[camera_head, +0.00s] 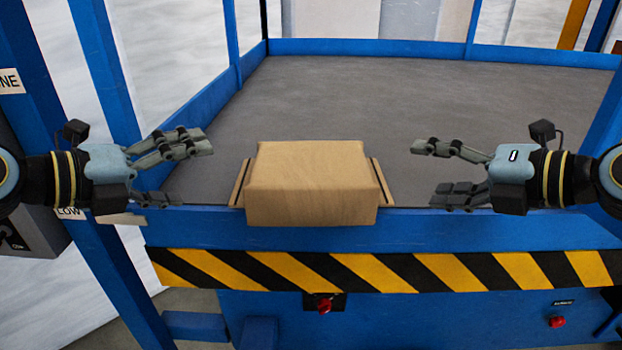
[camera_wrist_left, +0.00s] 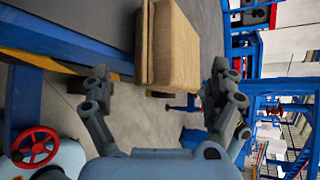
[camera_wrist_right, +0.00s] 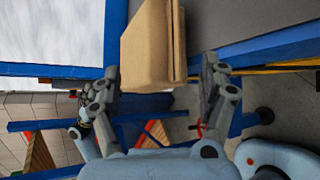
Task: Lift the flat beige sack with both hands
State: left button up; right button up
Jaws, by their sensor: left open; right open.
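The flat beige sack (camera_head: 311,182) is a box-like tan block at the front edge of the grey platform. It lies on a thin wooden board (camera_head: 238,184) that sticks out on both sides. My left gripper (camera_head: 187,172) is open and empty to the left of the sack, apart from it. My right gripper (camera_head: 437,172) is open and empty to the right, also apart. The left wrist view shows the sack (camera_wrist_left: 178,48) beyond the open fingers (camera_wrist_left: 160,95). The right wrist view shows it (camera_wrist_right: 147,45) beyond the open fingers (camera_wrist_right: 160,88).
The grey platform (camera_head: 400,100) behind the sack is clear. A blue frame with posts (camera_head: 105,70) surrounds it. A yellow-black striped bar (camera_head: 380,272) runs along the front below the edge. A red knob (camera_head: 324,304) and a red button (camera_head: 556,321) sit lower on the front.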

aim_at(254, 168)
pick_arm(q)
jog(key=x, duration=1.1)
jog(key=shift+s, duration=0.1)
pick_arm(e)
jog(key=x, duration=1)
jog(key=shift+w+a+f, duration=0.2)
jog(key=shift+w+a, duration=0.05)
jog(key=shift+w, duration=0.05)
pick_arm(q)
jog(key=c, duration=1.6)
pick_arm(e)
jog(key=c, duration=1.6)
pick_arm(q)
jog(key=shift+c, duration=1)
pick_arm(e)
grip_shut()
jog(key=shift+r, duration=0.15)
